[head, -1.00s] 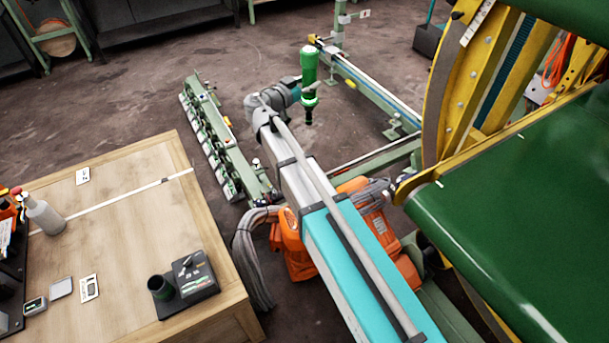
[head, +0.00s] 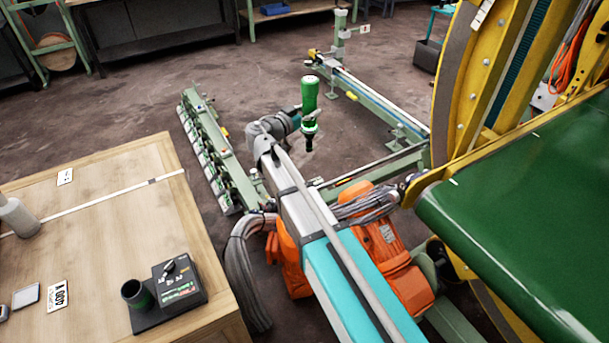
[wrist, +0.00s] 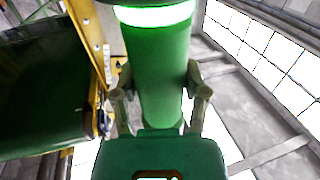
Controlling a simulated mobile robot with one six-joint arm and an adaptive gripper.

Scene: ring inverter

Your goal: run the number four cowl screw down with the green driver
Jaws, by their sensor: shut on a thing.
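The green driver (head: 309,95) stands upright in the head view, nose down, at the end of my outstretched arm. In the wrist view its green body (wrist: 158,75) fills the middle, with a lit green-white ring near the top edge. My gripper (wrist: 160,98) is shut on the driver, one finger on each side of the body. In the head view my gripper (head: 296,117) is small and partly hidden behind the driver. The driver is in the air over the floor. I cannot make out the number four cowl screw or its cowl in either view.
A large yellow ring (head: 470,90) and green panel (head: 540,210) stand close at right. Green floor rails (head: 375,100) lie beyond my arm.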

